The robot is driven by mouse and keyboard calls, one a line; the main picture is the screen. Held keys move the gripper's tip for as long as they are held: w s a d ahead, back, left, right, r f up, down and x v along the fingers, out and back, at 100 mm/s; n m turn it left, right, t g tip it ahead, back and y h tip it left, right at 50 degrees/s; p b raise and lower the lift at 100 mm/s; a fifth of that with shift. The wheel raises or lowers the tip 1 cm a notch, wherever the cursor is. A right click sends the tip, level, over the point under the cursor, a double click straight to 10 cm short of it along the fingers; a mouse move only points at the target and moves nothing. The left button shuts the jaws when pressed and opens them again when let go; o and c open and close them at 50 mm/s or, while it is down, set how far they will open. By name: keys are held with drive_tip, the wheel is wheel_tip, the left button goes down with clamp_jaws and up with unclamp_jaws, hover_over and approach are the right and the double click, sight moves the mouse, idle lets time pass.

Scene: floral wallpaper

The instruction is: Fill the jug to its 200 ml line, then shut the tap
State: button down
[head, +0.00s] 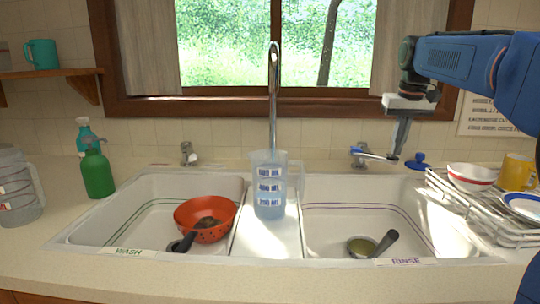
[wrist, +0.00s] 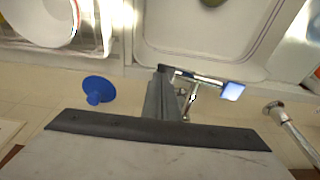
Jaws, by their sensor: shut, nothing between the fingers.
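The clear jug (head: 269,211) stands upright on the divider between the two sinks, below the chrome spout (head: 273,85). Three marked bands show on its front, and its lower part looks blue. I cannot read the exact water level or tell a falling stream from the chrome pipe. The tap lever (head: 373,154), with a blue end, is at the back of the right sink; it also shows in the wrist view (wrist: 205,80). My gripper (head: 395,157) is shut and empty, pointing down at the lever's right end. In the wrist view my gripper (wrist: 163,70) is close beside the lever; contact is unclear.
A blue stopper (head: 418,162) lies just right of my gripper. A dish rack (head: 480,215) with bowl, plate and mug stands at the right. The left sink holds a red colander (head: 205,216); the right sink holds a small pan (head: 362,246). Another tap handle (head: 188,153) is behind the left sink.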

drive_tip(key=shift+f, duration=0.15)
idle(0.4)
drive_tip(key=shift+f, duration=0.4)
idle(0.4)
drive_tip(key=shift+d, duration=0.15)
drive_tip(key=d, duration=0.2)
drive_tip(key=shift+d, duration=0.4)
idle(0.3)
wheel_tip(320, 180, up, 7)
idle(0.8)
